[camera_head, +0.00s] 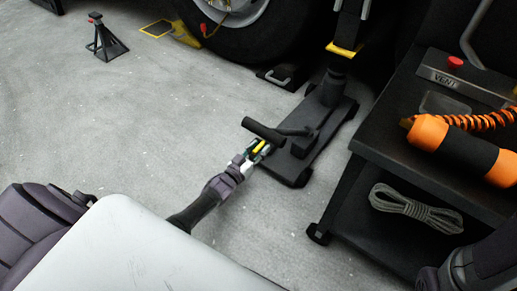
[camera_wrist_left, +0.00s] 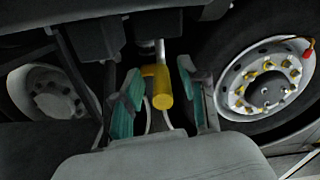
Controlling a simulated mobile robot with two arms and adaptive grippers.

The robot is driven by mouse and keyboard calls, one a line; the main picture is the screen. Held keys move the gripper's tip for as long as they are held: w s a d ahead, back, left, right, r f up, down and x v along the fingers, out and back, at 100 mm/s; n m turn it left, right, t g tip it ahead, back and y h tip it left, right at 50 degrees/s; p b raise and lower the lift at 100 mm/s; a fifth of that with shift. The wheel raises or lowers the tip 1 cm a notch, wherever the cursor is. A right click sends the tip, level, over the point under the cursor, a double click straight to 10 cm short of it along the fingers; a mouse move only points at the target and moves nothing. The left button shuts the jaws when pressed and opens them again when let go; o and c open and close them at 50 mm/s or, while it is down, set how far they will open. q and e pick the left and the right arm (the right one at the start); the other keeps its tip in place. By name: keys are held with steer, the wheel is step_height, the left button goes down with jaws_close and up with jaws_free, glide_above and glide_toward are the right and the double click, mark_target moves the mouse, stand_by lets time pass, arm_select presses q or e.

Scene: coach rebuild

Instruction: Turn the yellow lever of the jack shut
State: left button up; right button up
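The jack (camera_head: 325,112) is a long dark base on the floor with an upright ram and a yellow piece (camera_head: 344,50) at its top. A black bar handle (camera_head: 263,131) sticks out at its near left end. The yellow lever (camera_head: 258,146) shows as a small strip between the fingers of my left gripper (camera_head: 254,153). In the left wrist view the yellow lever (camera_wrist_left: 160,88) is a thick cylinder between two teal finger pads. My left gripper (camera_wrist_left: 157,95) is open around it, with a gap on each side. My right gripper is out of view.
A dark cart (camera_head: 385,135) on the right carries an orange and black cylinder (camera_head: 460,142) and a red-buttoned VENT box (camera_head: 460,82); coiled rope (camera_head: 415,208) lies on its lower shelf. A wheel (camera_head: 235,20) stands behind. A small stand (camera_head: 104,40) is far left.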

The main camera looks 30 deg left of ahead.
arm_select(q)
steer(key=s+a, duration=0.1)
steer(key=s, duration=1.1)
steer(key=shift+a, duration=0.35)
